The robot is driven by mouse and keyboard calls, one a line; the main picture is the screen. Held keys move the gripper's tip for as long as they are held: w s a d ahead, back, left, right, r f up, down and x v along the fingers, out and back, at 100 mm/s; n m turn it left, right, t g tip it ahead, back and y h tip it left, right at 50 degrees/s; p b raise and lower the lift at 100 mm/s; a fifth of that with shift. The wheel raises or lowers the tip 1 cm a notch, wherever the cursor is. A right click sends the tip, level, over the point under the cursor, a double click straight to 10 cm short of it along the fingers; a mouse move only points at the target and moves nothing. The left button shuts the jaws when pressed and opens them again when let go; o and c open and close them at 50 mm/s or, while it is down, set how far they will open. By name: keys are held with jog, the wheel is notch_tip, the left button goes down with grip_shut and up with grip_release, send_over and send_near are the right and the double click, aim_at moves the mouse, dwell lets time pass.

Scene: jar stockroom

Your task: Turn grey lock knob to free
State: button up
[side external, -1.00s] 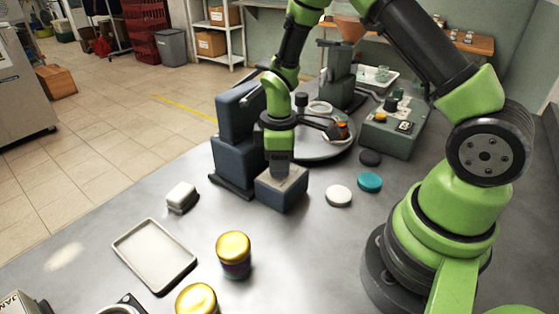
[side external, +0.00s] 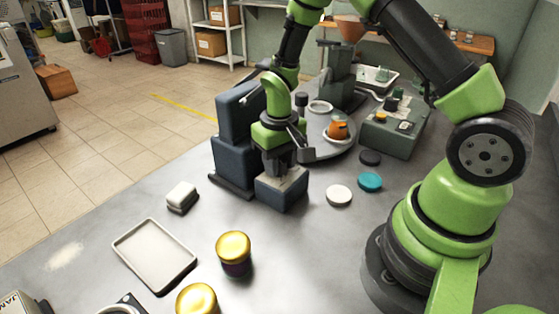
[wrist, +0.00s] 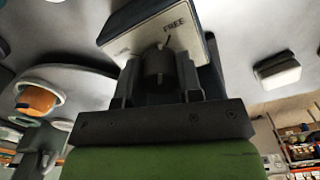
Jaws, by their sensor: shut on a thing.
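The grey lock knob (wrist: 158,64) is a dark, short cylinder on the pale top plate (wrist: 138,36) of a small blue-grey box. In the side view the box (side external: 281,194) stands at the front of a taller blue-grey unit. My gripper (wrist: 158,80) points down at the plate, with one finger on each side of the knob, shut on it. The word FREE (wrist: 173,25) and a thin dark line show on the plate beside the knob. Where the knob's pointer stands I cannot tell. In the side view my gripper (side external: 283,166) largely hides the knob.
The tall blue-grey unit (side external: 235,120) stands close behind my gripper. A round turntable (side external: 328,153) with an orange-topped jar (side external: 338,131) is to the right. White (side external: 339,195) and teal (side external: 369,182) lids lie nearby. A tray (side external: 153,256) and gold-lidded jars (side external: 233,254) are in front.

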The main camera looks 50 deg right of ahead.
jog(key=shift+m, duration=1.6)
jog(key=o, duration=0.9)
notch_tip(320, 180, up, 10)
jog(key=shift+r, duration=0.1)
